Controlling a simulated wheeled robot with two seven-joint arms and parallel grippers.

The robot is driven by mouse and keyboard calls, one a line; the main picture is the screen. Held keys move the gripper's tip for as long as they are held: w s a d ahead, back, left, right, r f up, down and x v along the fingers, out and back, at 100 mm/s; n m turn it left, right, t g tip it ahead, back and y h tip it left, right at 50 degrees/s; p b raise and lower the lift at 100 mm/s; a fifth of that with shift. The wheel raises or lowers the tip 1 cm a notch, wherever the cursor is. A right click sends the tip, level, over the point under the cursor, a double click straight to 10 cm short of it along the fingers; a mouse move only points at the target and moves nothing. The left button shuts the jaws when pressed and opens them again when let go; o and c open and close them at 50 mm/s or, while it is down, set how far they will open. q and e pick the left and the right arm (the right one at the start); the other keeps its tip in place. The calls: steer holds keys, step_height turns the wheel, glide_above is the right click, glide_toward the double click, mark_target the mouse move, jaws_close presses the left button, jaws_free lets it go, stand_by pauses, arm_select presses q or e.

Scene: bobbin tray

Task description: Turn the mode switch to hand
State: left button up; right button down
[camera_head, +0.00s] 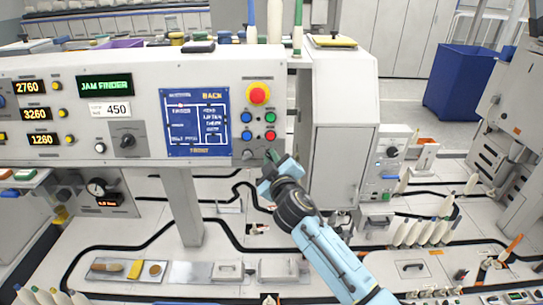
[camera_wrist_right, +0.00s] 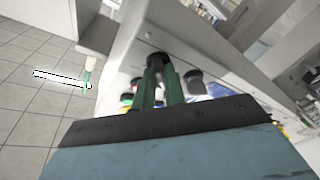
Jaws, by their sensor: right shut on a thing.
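My right gripper (camera_head: 273,157) is at the lower right of the white control panel (camera_head: 60,95), just below the red button. In the right wrist view its green fingers (camera_wrist_right: 160,85) are closed on a dark round knob (camera_wrist_right: 157,59), taken as the mode switch. In the head view the fingers hide this knob, so its setting and any hand marking cannot be read. A second dark knob (camera_wrist_right: 194,82) is beside it and free; it also shows left of the gripper in the head view (camera_head: 248,155). My left gripper is not in view.
A red mushroom button (camera_head: 258,94) on a yellow ring sits above blue, green and red buttons. A black rotary knob (camera_head: 127,141) is further left on the panel. White and green bobbins stand on top. A white cabinet (camera_head: 343,150) is close right of the gripper.

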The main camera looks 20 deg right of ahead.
steer(key=shift+f, duration=0.1)
steer(key=c, duration=1.5)
jaws_free()
steer(key=shift+o, duration=0.2)
steer(key=shift+s, duration=0.15)
steer(key=s, duration=1.3)
steer(key=shift+a+b, duration=0.25)
steer(key=shift+b, duration=0.05)
